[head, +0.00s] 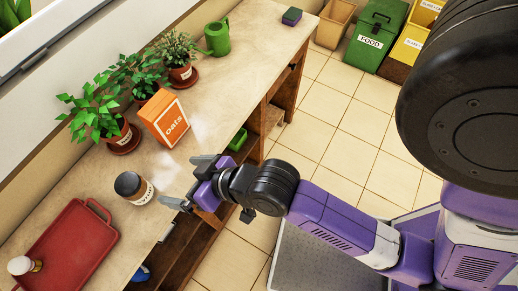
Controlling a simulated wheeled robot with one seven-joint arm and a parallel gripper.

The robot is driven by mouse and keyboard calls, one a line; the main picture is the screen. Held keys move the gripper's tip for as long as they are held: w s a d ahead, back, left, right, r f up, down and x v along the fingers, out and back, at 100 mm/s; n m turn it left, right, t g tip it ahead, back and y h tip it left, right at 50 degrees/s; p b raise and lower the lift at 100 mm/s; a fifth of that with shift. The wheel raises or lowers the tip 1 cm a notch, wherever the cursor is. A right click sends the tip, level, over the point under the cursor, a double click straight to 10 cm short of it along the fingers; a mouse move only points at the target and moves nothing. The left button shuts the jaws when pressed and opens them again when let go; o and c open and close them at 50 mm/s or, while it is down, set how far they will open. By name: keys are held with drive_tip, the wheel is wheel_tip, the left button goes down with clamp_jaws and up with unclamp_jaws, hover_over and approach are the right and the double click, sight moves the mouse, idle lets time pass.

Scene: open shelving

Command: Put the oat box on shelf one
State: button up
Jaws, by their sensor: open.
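The oat box (165,117), orange with a white label reading "oats", stands upright on the wooden counter (235,78), close to the potted plants. My gripper (184,181) is open and empty at the counter's front edge, below and to the right of the oat box and apart from it. Open shelving (189,252) lies under the counter; my arm hides part of it. No shelf label is readable, so I cannot tell which shelf is shelf one.
Potted plants (96,117) stand behind the box. A dark-lidded jar (134,187) and a red tray (70,248) lie toward the lower left. A green watering can (217,37) stands farther back. A green item (238,139) sits on a shelf. Bins (376,36) stand at the upper right; tiled floor is clear.

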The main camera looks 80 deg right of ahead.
drive_tip(key=s+r+n+t, duration=0.1)
drive_tip(key=s+r, duration=0.2)
drive_tip(key=s, duration=0.6)
drive_tip(key=s+d+r+n+t, duration=0.1)
drive_tip(key=s+r, duration=0.3)
drive_tip(key=s, duration=0.5)
drive_tip(key=shift+s+d+n+t, duration=0.25)
drive_tip(key=shift+n+t, duration=0.45)
drive_tip(key=shift+n, duration=0.1)
